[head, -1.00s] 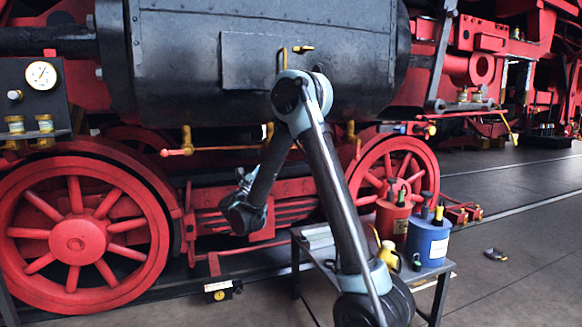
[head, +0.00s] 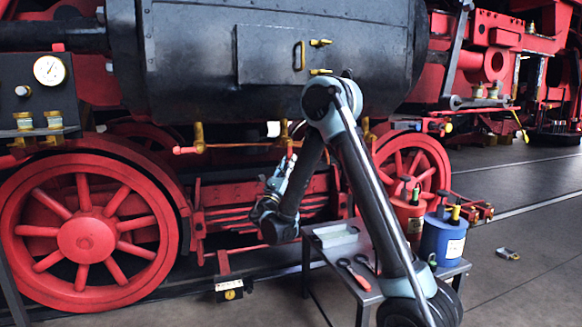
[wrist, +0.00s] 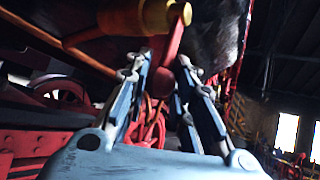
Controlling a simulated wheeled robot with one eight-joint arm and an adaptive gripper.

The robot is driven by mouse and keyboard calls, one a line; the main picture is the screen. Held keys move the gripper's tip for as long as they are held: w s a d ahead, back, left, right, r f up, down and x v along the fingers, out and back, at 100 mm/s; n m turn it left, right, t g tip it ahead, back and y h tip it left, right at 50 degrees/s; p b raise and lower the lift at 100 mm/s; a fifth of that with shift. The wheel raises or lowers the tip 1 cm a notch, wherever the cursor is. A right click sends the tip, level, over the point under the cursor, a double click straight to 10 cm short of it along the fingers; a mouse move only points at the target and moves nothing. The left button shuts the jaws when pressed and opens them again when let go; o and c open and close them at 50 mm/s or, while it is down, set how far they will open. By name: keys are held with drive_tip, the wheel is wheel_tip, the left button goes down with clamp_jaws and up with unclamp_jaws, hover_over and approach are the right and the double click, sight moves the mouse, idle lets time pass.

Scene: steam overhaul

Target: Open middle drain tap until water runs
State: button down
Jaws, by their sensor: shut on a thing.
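The middle drain tap (head: 284,132) is a brass fitting under the black cylinder, partly hidden by my arm. In the wrist view its brass body (wrist: 152,16) is at the top, with a red lever (wrist: 171,46) hanging from it. My gripper (wrist: 163,62) is just below the brass body, with one finger on each side of the red lever, shut on it. In the head view my gripper (head: 287,160) points up at the tap from below. No running water shows in either view.
A left brass tap (head: 198,138) and a right brass tap (head: 366,130) flank the middle one. Red wheels (head: 88,238) stand behind. A small table (head: 350,248) holds a tray, red-handled tool, red can and blue can (head: 442,240) below my arm.

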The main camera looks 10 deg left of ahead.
drive_tip(key=shift+d, duration=0.15)
drive_tip(key=c, duration=1.3)
unclamp_jaws()
drive_tip(key=shift+c, duration=0.2)
drive_tip(key=shift+f, duration=0.1)
drive_tip(key=v, duration=1.2)
